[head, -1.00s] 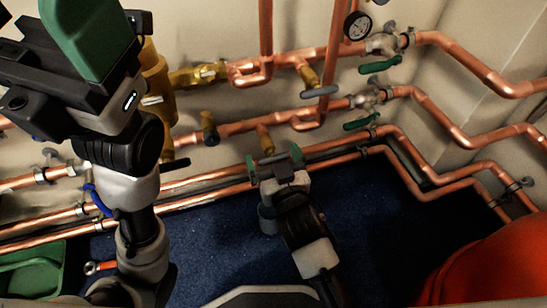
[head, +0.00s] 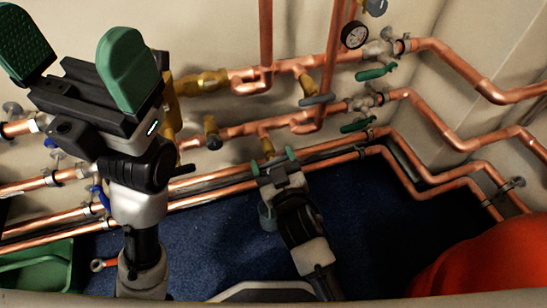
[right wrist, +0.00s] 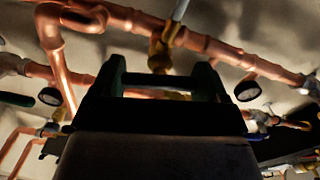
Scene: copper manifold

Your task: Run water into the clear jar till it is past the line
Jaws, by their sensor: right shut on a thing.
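My right gripper (head: 274,161) is at the lower brass tap (head: 267,147) on the pipe wall, with its green fingertips on either side of the tap's handle. In the right wrist view the gripper (right wrist: 162,84) has a bar between its fingers and brass (right wrist: 160,58) just beyond. A grey-blue, see-through jar (head: 267,217) stands low beside the right gripper, partly hidden by it. Its line and any water level cannot be made out. My left gripper (head: 78,62) is open and empty at the upper left, close to the camera.
Copper pipes (head: 450,60) run along the wall, with a pressure gauge (head: 355,35) and green-handled valves (head: 375,72) at upper right. A green tray (head: 40,268) is at lower left, a red rounded object (head: 480,262) at lower right. The blue floor (head: 370,215) is clear right of the jar.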

